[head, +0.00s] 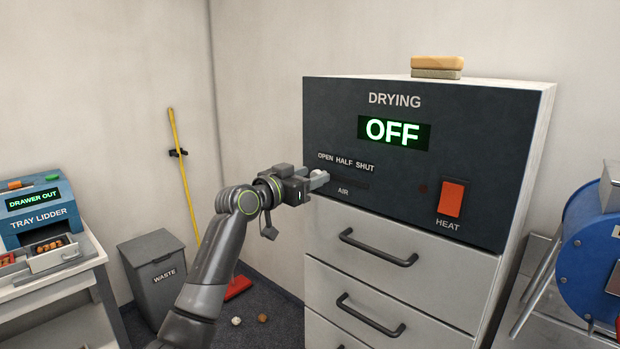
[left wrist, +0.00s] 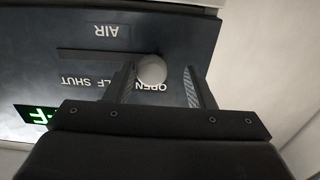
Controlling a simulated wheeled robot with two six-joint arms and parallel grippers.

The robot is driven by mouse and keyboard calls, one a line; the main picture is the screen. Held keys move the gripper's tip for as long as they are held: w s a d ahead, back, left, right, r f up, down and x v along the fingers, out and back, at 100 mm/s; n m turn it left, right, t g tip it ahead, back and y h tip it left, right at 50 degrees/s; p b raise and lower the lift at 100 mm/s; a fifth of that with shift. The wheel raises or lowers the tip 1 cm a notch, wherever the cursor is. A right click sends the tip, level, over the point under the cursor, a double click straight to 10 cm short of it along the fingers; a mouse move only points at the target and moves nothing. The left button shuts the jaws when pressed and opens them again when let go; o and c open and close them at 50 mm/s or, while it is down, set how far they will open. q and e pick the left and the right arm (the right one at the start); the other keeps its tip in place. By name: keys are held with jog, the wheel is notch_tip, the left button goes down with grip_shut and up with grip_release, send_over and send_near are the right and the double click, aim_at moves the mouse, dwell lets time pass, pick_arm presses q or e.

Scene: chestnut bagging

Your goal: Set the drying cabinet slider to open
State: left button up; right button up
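The drying cabinet (head: 280,120) has a dark front panel with a dark AIR slot (head: 350,184) under the words OPEN, HALF and SHUT. The slider's round pale knob (head: 318,174) is at the OPEN end of the slot. In the left wrist view, where the lettering is upside down, the knob (left wrist: 152,69) is between the two fingers of my left gripper (left wrist: 158,86). The fingers are apart, with a clear gap on the right side; the left finger is close to the knob, and I cannot tell if it touches. My right gripper is not in view.
The cabinet display (head: 393,132) reads OFF. A red HEAT switch (head: 451,198) sits right of the slot, and drawer handles (head: 377,248) stick out below. A waste bin (head: 155,272) and a tray lidder (head: 40,212) stand left. A blue drum machine (head: 590,262) is at right.

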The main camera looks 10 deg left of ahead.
pick_arm(q)
jog(key=shift+s+d, duration=0.1)
jog(key=shift+d, duration=0.05)
jog(key=shift+s, duration=0.1)
jog(key=b+v, duration=0.4)
jog(key=v, duration=1.3)
jog(key=shift+a+b, duration=0.2)
jog(key=shift+b, duration=0.15)
